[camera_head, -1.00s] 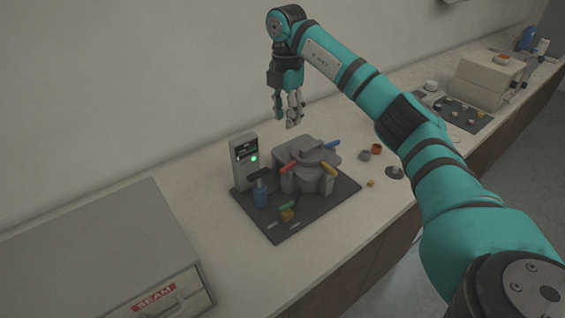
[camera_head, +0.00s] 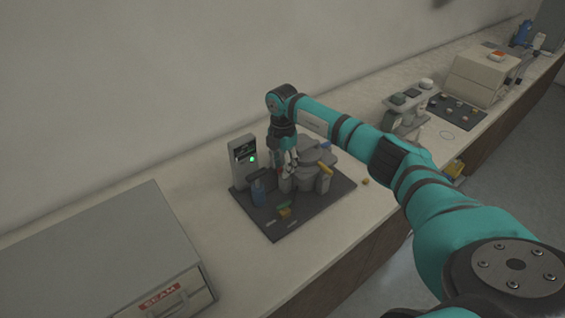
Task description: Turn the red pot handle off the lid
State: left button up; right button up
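The mounting press (camera_head: 306,178) is a grey pot-like body with a lid, standing on a dark base plate. My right gripper (camera_head: 286,168) points down at the left front of the lid, where the red handle is. The gripper covers most of the red handle; only a small reddish bit shows by the fingers. I cannot tell whether the fingers touch it or how far apart they are. A yellow handle (camera_head: 324,169) shows at the right of the lid and a blue handle (camera_head: 325,145) behind it. My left gripper is not in view.
A grey control box (camera_head: 243,160) with a green light stands left of the press. A blue bottle (camera_head: 258,192) and small green and orange pieces (camera_head: 284,210) are on the base plate's front. A large grey SEAM box (camera_head: 100,250) fills the left front.

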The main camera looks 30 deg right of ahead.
jog(key=shift+c, duration=0.3)
grip_shut()
jog(key=shift+n, duration=0.4)
jog(key=n+b, duration=0.1)
jog(key=n, duration=0.2)
jog(key=shift+s+d+f+n+b, duration=0.1)
jog(key=shift+s+n+b, duration=0.1)
jog(key=shift+n+b, duration=0.15)
jog(key=shift+s+d+n+b, duration=0.15)
jog(key=shift+n+b, duration=0.65)
jog(key=shift+n, duration=1.4)
jog(key=shift+d+n+b, duration=0.25)
jog(key=shift+n+b, duration=0.5)
jog(key=shift+n, duration=1.5)
jog(key=shift+s+d+n+b, duration=0.15)
jog(key=shift+n+b, duration=0.65)
jog(key=shift+n, duration=1.4)
jog(key=shift+w, duration=0.1)
